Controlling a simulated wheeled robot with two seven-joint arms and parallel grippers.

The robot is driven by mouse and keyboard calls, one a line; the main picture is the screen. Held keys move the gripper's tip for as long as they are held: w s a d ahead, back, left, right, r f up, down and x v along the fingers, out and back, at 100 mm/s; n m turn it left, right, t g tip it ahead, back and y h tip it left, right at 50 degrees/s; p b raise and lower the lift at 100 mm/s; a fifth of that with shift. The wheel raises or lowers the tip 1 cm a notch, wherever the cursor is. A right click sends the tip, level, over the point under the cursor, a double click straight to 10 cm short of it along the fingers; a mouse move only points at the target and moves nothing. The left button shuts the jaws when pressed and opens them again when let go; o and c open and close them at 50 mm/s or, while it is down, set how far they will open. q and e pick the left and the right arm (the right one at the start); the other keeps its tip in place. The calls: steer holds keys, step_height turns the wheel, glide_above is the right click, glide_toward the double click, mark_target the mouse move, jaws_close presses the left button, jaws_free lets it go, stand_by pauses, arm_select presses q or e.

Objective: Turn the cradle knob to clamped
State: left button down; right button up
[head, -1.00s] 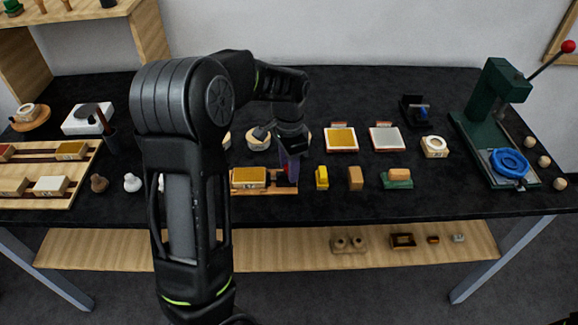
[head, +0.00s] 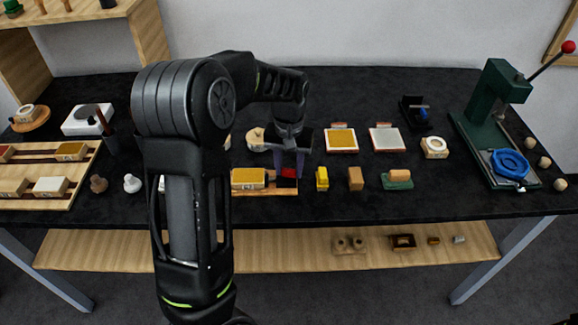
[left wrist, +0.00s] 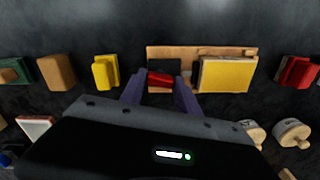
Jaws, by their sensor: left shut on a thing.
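The cradle (head: 262,190) is a low wooden base on the black table, with a yellow-topped block (head: 248,178) on its left part. The red knob (head: 289,173) is at its right end, over a dark plate. My left gripper (head: 289,175) points down over that end, its two purple fingers on either side of the knob and shut on it. In the left wrist view the red knob (left wrist: 160,79) lies crosswise between the fingers, partly hidden by them. The yellow block (left wrist: 227,74) stands beside it. My right gripper is not in view.
A yellow piece (head: 321,178), a tan block (head: 355,178) and a green-based block (head: 397,180) stand right of the cradle. Yellow (head: 341,139) and grey pads (head: 385,138) lie behind. A green press (head: 490,115) stands far right.

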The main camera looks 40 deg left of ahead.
mark_target(289, 170)
arm_select(q)
steer(key=shift+n, duration=1.2)
steer(key=c, duration=0.9)
jaws_free()
steer(key=shift+r+b, duration=0.4)
steer(key=shift+r, duration=3.55)
steer(key=shift+f, duration=0.1)
